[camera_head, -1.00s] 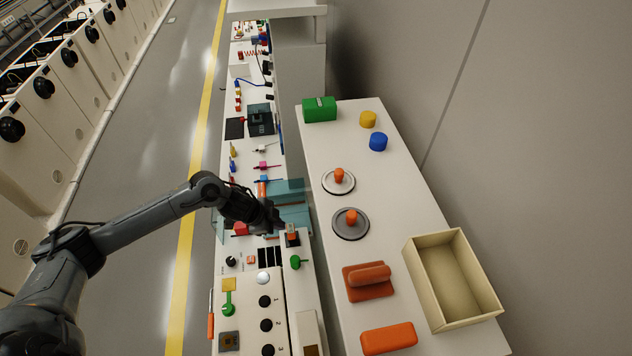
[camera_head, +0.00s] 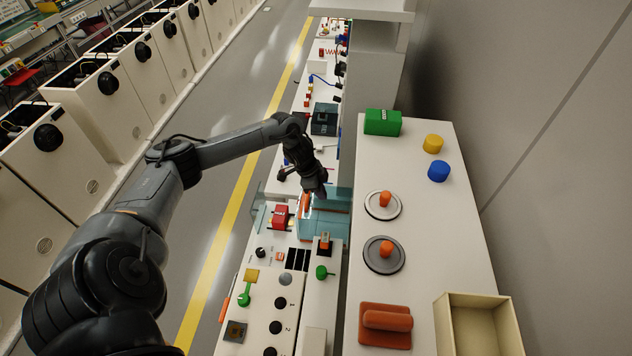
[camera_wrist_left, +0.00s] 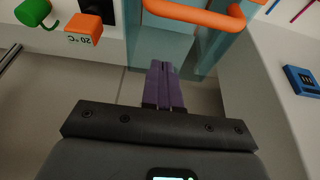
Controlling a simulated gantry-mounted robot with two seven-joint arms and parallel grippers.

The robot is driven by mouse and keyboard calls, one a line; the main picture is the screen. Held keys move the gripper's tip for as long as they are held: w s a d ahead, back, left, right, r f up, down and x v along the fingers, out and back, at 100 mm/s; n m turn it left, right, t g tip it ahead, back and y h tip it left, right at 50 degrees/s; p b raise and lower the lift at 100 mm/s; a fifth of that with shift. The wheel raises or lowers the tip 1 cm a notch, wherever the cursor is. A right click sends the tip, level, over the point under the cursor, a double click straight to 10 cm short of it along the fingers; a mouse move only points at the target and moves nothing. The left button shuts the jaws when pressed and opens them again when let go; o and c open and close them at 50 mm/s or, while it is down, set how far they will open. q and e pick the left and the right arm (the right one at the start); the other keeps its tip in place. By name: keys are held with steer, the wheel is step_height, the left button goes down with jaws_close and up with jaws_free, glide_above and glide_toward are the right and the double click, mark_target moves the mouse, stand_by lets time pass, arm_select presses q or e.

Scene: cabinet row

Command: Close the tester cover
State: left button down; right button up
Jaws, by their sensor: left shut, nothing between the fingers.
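The tester cover (camera_head: 328,222) is a see-through teal panel on the narrow white bench in the head view. Its orange handle (camera_head: 304,202) is on its left side. In the left wrist view the cover (camera_wrist_left: 208,48) and handle (camera_wrist_left: 195,13) show at the top. My left gripper (camera_head: 322,192) is over the cover's far part, just right of the handle in the head view. Its purple fingers (camera_wrist_left: 165,82) are shut and empty, apart from the handle in the wrist view. The arm hides part of the cover. I cannot judge the cover's exact tilt. My right gripper is not in view.
An orange-topped button (camera_head: 325,243) and a green knob (camera_head: 321,272) stand nearer on the bench. A red block (camera_head: 279,217) sits left of the cover. A white table (camera_head: 420,220) with round plates and blocks runs along the right. The aisle (camera_head: 232,165) is clear.

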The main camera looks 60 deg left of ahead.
mark_target(313, 206)
arm_select(q)
steer(key=shift+x, duration=0.85)
steer(key=s+a, duration=0.1)
steer(key=s+a+p, duration=0.1)
steer(key=shift+s+f, duration=0.15)
steer(key=shift+s, duration=0.15)
steer(key=shift+s+a+f, duration=0.15)
steer(key=shift+s+a, duration=0.05)
steer(key=shift+s, duration=0.05)
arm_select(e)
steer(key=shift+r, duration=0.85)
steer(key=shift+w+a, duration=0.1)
